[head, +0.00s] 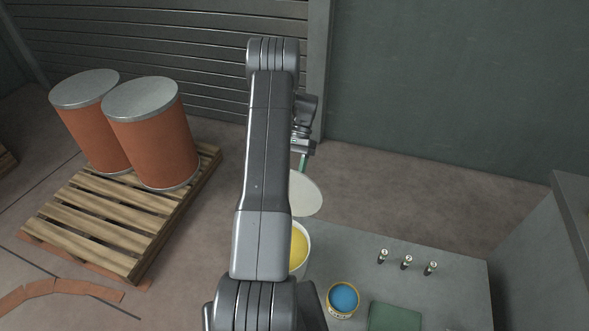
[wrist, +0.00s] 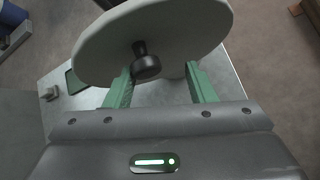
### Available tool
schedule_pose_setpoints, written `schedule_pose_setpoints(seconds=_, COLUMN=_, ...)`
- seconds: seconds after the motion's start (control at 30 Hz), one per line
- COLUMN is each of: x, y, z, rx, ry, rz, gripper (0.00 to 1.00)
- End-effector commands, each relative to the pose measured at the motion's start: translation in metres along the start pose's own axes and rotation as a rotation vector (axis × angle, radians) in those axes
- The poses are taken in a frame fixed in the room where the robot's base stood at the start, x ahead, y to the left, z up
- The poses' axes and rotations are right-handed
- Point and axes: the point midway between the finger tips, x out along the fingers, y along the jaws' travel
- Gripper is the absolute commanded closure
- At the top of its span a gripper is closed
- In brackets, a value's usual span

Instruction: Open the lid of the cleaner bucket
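The cleaner bucket (head: 301,262) stands at the left end of the grey bench, partly hidden behind my arm. Its mouth is uncovered and yellow contents show. The pale round lid (head: 308,194) is raised and tilted up at the bucket's far side; whether it is hinged there is hidden. In the wrist view the lid (wrist: 185,35) fills the top, with its black knob (wrist: 147,66) facing me. My gripper (wrist: 159,72) is open, its green fingers apart on either side of the knob, which lies closer to the left finger. I cannot tell whether they touch.
The grey bench (head: 450,289) also holds a tin with blue contents (head: 343,299), several small dark objects (head: 406,262) and a green flat item (head: 394,316). Two orange drums (head: 152,135) stand on a wooden pallet (head: 100,215) at left. Floor beyond the bench is clear.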

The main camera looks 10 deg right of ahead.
Motion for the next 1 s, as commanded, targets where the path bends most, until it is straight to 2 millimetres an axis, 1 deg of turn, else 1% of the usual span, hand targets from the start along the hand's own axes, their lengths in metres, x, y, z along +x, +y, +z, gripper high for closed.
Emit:
schedule_pose_setpoints(seconds=0.3, x=-0.003, y=0.002, z=0.000, rx=0.002, ry=0.000, rz=-0.001, gripper=0.52)
schedule_pose_setpoints(seconds=0.43, x=-0.011, y=0.002, z=-0.001, rx=0.002, ry=0.001, rz=-0.001, gripper=0.52)
schedule_pose_setpoints(seconds=0.53, x=-0.026, y=0.002, z=-0.001, rx=0.001, ry=0.003, rz=-0.003, gripper=0.52)
schedule_pose_setpoints(seconds=0.83, x=-0.084, y=0.001, z=-0.001, rx=0.001, ry=0.003, rz=-0.002, gripper=0.52)
schedule_pose_setpoints(seconds=0.9, x=-0.097, y=0.003, z=0.004, rx=0.002, ry=0.000, rz=0.000, gripper=0.52)
schedule_pose_setpoints(seconds=1.0, x=-0.108, y=0.003, z=0.005, rx=0.001, ry=0.000, rz=0.000, gripper=0.52)
